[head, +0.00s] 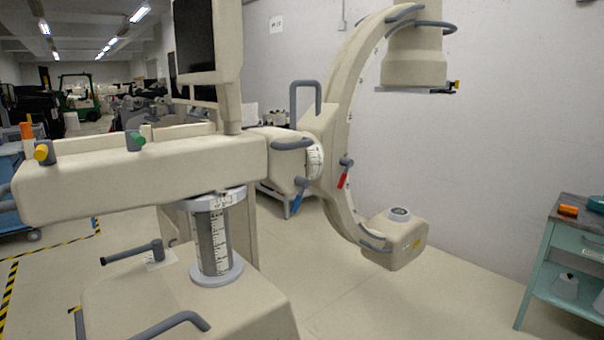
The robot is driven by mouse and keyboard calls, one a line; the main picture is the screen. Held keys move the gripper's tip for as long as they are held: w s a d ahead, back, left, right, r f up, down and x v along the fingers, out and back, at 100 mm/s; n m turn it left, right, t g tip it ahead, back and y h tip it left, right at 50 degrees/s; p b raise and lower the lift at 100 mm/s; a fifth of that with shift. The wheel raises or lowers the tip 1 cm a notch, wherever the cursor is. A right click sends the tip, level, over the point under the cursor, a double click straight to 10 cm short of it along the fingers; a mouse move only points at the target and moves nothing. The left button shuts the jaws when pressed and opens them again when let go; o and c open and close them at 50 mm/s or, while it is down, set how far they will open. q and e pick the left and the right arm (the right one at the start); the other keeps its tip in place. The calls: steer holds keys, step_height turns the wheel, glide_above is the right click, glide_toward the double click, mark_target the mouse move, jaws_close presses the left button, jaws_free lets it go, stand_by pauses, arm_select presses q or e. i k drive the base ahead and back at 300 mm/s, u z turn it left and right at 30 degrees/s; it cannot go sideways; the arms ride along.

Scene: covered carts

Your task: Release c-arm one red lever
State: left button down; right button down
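The c-arm (349,95) stands in the middle of the head view, a large cream C-shaped arc on a cream wheeled base. Its red lever (343,180) hangs from a small grey pivot on the arc's lower middle part, tilted slightly down and left. A blue lever (296,203) hangs lower left of it, under the round joint housing (314,163) with scale marks. Nothing touches the red lever. Neither of my grippers shows in the view.
The cream horizontal arm (150,175) and scaled column (213,240) fill the near left. A teal cart (560,240) with an orange item (568,210) stands at the right. Pale floor (400,305) is clear between them. A white wall (510,110) is behind the c-arm.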

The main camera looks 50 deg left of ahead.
mark_target(349, 162)
steer(key=u, duration=0.9)
steer(key=i, duration=0.95)
steer(key=u, duration=1.35)
steer(key=i, duration=0.3)
steer(key=u, duration=0.1)
